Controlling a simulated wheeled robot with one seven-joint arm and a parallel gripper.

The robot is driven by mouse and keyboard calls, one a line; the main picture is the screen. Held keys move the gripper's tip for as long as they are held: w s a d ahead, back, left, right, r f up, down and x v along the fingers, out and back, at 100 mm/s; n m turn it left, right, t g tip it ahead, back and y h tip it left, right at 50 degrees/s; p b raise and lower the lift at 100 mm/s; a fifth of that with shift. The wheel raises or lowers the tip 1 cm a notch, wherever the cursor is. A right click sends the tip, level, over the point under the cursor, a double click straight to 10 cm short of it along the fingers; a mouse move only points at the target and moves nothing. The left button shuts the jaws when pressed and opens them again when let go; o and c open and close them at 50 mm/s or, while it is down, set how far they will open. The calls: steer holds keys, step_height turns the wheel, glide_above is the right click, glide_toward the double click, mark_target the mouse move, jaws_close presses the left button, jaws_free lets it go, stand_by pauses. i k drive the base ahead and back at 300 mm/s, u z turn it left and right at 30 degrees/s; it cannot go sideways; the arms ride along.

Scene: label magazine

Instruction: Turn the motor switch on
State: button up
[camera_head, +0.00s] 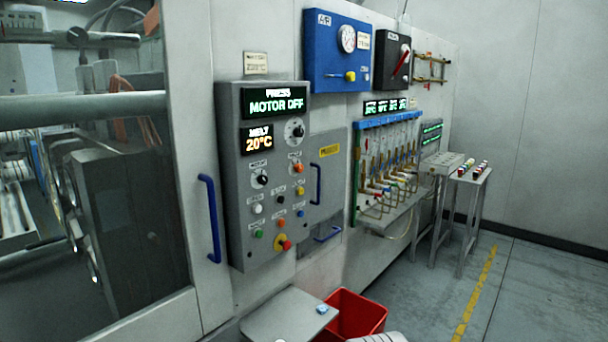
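The grey control panel (240,225) is on the machine front, left of the middle. Its top display (275,103) reads "PRESS MOTOR OFF" in green. The motor switch (262,180) looks to be the black rotary knob on the panel's left side, under a small label that seems to read "MOTOR". It has a pale pointer mark; its exact angle is too small to tell. Another black knob (295,130) is at upper right.
A blue door handle (211,218) stands out left of the panel. Below are a grey shelf (285,318) and a red bin (367,311). The hose manifold (385,125) and a small table (471,177) are to the right. Floor is clear at right.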

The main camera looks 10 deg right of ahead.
mark_target(262, 180)
steer(key=u, duration=0.05)
steer(key=i, duration=0.75)
steer(key=u, duration=0.8)
steer(key=i, duration=0.4)
steer(key=u, duration=0.4)
